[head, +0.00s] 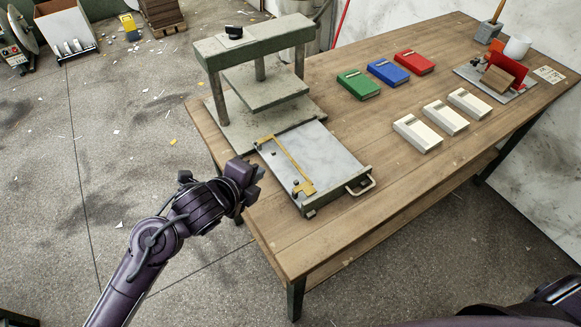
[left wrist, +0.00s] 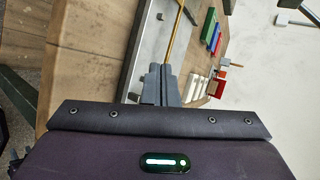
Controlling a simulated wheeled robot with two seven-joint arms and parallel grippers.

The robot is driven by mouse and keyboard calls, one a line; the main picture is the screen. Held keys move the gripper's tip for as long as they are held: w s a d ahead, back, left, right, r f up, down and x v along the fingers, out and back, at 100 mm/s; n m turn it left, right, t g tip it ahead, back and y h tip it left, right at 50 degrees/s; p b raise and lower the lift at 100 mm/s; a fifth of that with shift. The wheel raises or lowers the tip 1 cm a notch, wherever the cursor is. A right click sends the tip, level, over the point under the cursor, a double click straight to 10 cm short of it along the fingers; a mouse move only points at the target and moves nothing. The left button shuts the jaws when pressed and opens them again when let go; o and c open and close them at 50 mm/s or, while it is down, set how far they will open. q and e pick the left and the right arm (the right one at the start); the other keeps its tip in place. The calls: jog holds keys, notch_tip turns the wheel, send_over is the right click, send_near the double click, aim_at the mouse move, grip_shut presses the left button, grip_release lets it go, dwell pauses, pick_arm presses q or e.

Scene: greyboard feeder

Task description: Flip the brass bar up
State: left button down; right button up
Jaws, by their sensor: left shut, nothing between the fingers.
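The brass bar (head: 287,161) lies along the left side of a pale flat plate (head: 318,150) on a sliding tray, part of the green press on the table. In the left wrist view the bar (left wrist: 175,38) runs up beyond my fingertips. My left gripper (head: 256,172) is shut and empty, just left of the tray near the bar. Its closed fingers (left wrist: 158,75) point towards the tray's edge in the wrist view. Whether they touch the bar cannot be told. My right gripper is not in view.
The green press frame (head: 255,45) stands behind the tray. A metal handle (head: 361,186) is at the tray's front. The table's front right is clear.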

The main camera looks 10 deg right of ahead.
aim_at(291, 179)
pick_arm(q)
notch_tip(291, 179, up, 4)
jog(key=d+m+h, duration=0.1)
jog(key=d+m, duration=0.2)
jog(key=m, duration=0.2)
jog(key=f+m+g, duration=0.1)
jog(key=m, duration=0.5)
jog(key=a+f+m+g+h, duration=0.1)
jog(key=m+g, duration=0.1)
jog(key=m, duration=0.4)
jog(key=f+m+g, duration=0.2)
jog(key=m, duration=0.4)
jog(key=shift+w+a, duration=0.4)
jog(key=b+x, duration=0.3)
jog(key=x, duration=0.6)
jog(key=shift+s+r, duration=0.1)
jog(key=shift+d+f, duration=0.3)
jog(key=shift+d, duration=0.2)
